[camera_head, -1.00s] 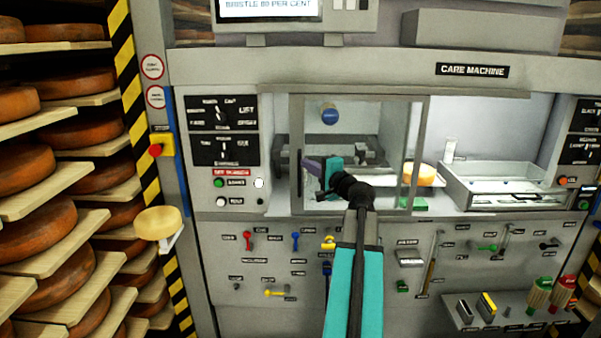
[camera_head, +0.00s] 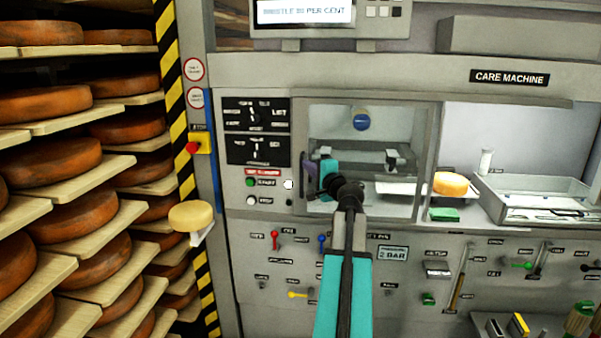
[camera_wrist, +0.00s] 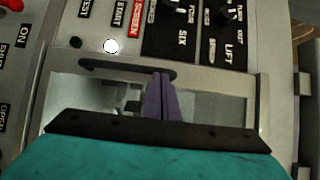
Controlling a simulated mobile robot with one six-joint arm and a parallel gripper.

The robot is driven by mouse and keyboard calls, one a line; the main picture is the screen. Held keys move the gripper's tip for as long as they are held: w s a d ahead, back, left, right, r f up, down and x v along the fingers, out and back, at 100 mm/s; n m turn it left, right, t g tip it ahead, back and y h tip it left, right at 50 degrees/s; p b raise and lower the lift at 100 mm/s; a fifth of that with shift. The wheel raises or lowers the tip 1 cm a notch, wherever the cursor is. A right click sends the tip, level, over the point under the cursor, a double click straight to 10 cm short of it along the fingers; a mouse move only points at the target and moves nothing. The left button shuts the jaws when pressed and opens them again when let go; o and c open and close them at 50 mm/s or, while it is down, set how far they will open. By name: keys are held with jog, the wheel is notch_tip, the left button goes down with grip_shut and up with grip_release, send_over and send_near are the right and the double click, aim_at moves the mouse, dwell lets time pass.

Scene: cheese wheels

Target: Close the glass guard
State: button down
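The glass guard (camera_head: 345,142) is a clear framed pane over the left bay of the care machine. Its left edge lies at or very near the control panel; I cannot tell whether a thin gap is left. Its dark bar handle (camera_wrist: 105,66) shows in the wrist view. My gripper (camera_head: 309,168) is at the guard's left edge. In the wrist view its purple fingers (camera_wrist: 161,78) are together, with their tips against the handle near its right end. They do not appear to grip around it. My teal wrist hides part of the pane there.
A control panel (camera_head: 256,188) with buttons and dials stands left of the guard. Levers line the panel below. A yellow cheese wheel (camera_head: 452,184) sits right of the guard, near a clear tray (camera_head: 540,190). Cheese shelves (camera_head: 115,168) fill the left side.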

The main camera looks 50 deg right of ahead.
dwell(0.4)
jog(key=s+d+b+v, duration=0.1)
jog(key=d+b+v, duration=0.1)
jog(key=v, duration=1.1)
jog(key=shift+d+b, duration=0.3)
jog(key=shift+b, duration=0.55)
jog(key=shift+s, duration=0.1)
